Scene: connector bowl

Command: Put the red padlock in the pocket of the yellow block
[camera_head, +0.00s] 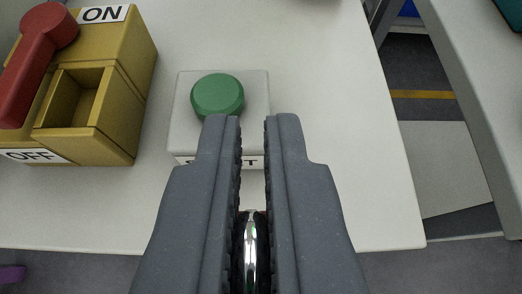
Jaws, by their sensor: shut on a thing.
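The yellow block (133,75) stands at the upper left of the table, with an empty open pocket (75,92) in its top. A red lever on its left lies between its ON and OFF labels. My gripper (253,120) reaches up from the bottom middle, to the right of the block. Its jaws are shut on a shiny metal piece (251,255), seen edge-on low between the fingers, which looks like the padlock's shackle. No red padlock body shows; the fingers hide the rest of the held thing.
A white box with a green button (217,96) stands just beyond my fingertips, its front label partly covered by them. The white table (345,120) is clear to the right. Its front edge runs below the fingertips. Another table (480,90) stands across a gap at the right.

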